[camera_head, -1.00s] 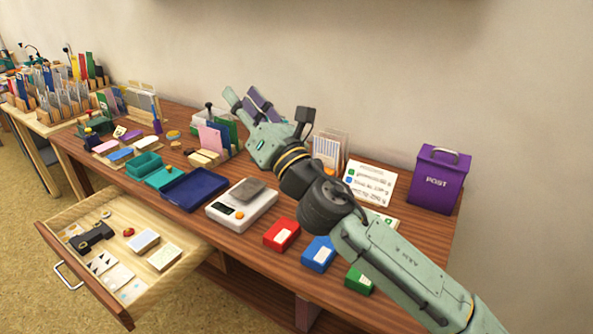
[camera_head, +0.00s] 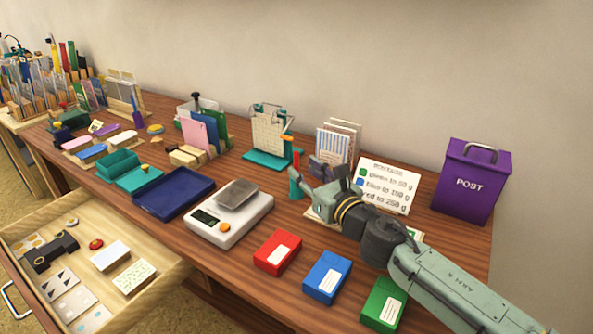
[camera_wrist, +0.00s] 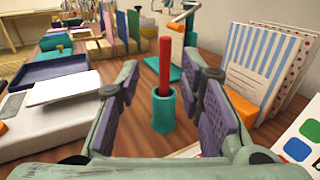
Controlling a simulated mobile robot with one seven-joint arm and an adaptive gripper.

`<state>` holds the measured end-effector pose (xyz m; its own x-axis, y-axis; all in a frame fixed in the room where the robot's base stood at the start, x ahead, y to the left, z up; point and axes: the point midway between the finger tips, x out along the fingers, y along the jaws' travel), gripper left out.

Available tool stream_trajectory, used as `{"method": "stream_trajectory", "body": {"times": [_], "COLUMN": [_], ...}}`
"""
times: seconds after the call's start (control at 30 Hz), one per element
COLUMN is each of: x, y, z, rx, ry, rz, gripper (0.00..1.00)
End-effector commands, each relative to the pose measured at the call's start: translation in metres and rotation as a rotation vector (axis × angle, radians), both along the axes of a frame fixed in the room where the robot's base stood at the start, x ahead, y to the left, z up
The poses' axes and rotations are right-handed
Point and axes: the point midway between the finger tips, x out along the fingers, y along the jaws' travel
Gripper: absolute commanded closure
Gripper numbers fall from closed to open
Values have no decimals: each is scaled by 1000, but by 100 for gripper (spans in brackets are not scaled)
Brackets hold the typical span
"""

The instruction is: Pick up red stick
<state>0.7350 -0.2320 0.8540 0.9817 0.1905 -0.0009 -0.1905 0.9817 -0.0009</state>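The red stick (camera_wrist: 165,68) stands upright in a small teal holder (camera_wrist: 164,110), between and a little beyond the finger pads in the wrist view. In the head view the stick (camera_head: 296,161) shows its top above the holder (camera_head: 296,186), just left of my gripper. My gripper (camera_wrist: 165,112) is open, with its purple pads apart on either side of the holder and stick. I cannot tell whether either pad touches them. In the head view my gripper (camera_head: 318,184) is low over the back of the desk.
A postage sign (camera_head: 386,184) and striped envelopes (camera_head: 338,143) stand close on the right. A teal stand (camera_head: 270,158) is behind. The scale (camera_head: 230,226) and the red (camera_head: 277,252), blue (camera_head: 327,277) and green (camera_head: 383,303) boxes lie in front. An open drawer (camera_head: 180,268) juts out.

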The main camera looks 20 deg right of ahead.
Motion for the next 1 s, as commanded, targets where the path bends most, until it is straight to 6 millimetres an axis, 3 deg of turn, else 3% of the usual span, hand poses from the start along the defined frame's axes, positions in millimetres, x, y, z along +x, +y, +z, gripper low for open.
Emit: {"method": "stream_trajectory", "body": {"times": [0.4,0.7,1.0], "x": [50,54,54], "y": [5,5,5], "z": [4,2,2], "rx": [3,1,1], "ry": [0,0,0], "rz": [1,-1,-1], "gripper": [66,66,86]}}
